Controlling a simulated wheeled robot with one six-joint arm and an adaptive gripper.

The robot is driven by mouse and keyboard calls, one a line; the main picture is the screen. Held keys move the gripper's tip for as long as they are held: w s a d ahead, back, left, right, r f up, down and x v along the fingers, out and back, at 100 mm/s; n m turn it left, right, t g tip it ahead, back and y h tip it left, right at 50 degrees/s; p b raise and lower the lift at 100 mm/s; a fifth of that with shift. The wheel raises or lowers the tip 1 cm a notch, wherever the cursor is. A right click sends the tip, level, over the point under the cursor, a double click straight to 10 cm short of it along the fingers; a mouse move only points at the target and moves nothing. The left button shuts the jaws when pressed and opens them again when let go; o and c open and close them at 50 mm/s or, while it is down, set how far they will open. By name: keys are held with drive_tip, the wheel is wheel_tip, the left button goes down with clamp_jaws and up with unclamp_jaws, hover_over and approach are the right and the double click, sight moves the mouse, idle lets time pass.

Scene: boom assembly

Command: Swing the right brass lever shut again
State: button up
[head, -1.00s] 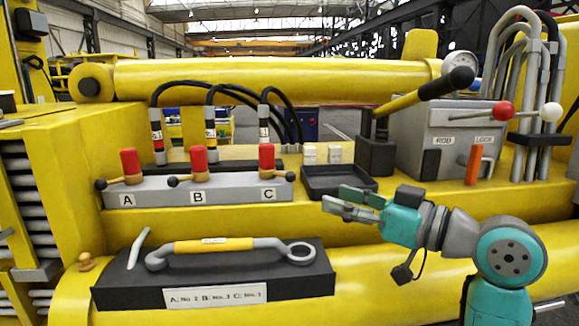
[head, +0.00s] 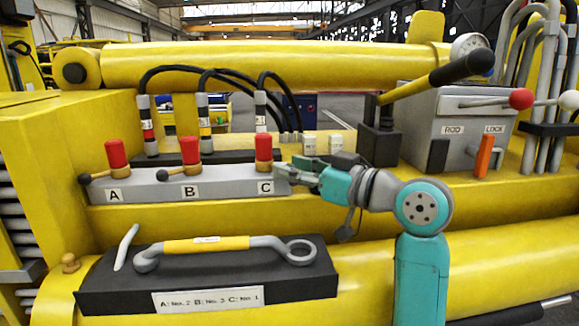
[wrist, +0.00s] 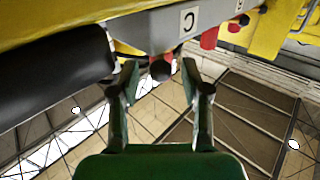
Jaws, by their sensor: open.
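The valve block (head: 150,187) carries stations A, B and C, each with a red cap. The right brass lever (head: 261,167) is at C, under its red cap (head: 263,148). Its outer end and knob are hidden by my gripper in the head view. My gripper (head: 281,175) is open at the right end of the block, beside C. In the wrist view a dark ball knob (wrist: 161,70) shows between the open fingertips (wrist: 160,82), with the C label (wrist: 190,21) just beyond. I cannot tell whether a finger touches the knob. Levers A (head: 97,176) and B (head: 180,172) point left.
A black tray with a grey-and-yellow wrench (head: 206,244) lies below the block. A grey box (head: 455,120) with a red-knobbed lever stands to the right, with a long black-handled lever (head: 450,72) beside it. Hoses (head: 202,115) rise behind the block.

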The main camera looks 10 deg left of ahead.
drive_tip(key=shift+w+a, duration=0.25)
drive_tip(key=shift+a, duration=0.3)
clamp_jaws()
drive_tip(key=shift+s+a+m+t+h, duration=0.2)
drive_tip(key=shift+s+m+t+h, duration=0.05)
drive_tip(key=shift+m+t+h, duration=0.25)
drive_tip(key=shift+s+a+m+t+h, duration=0.2)
drive_tip(key=shift+s+m+t+h, duration=0.15)
drive_tip(key=shift+t, duration=0.25)
drive_tip(key=shift+a+m+t+h, duration=0.1)
drive_tip(key=shift+m+t+h, duration=0.35)
drive_tip(key=shift+m+t, duration=0.15)
unclamp_jaws()
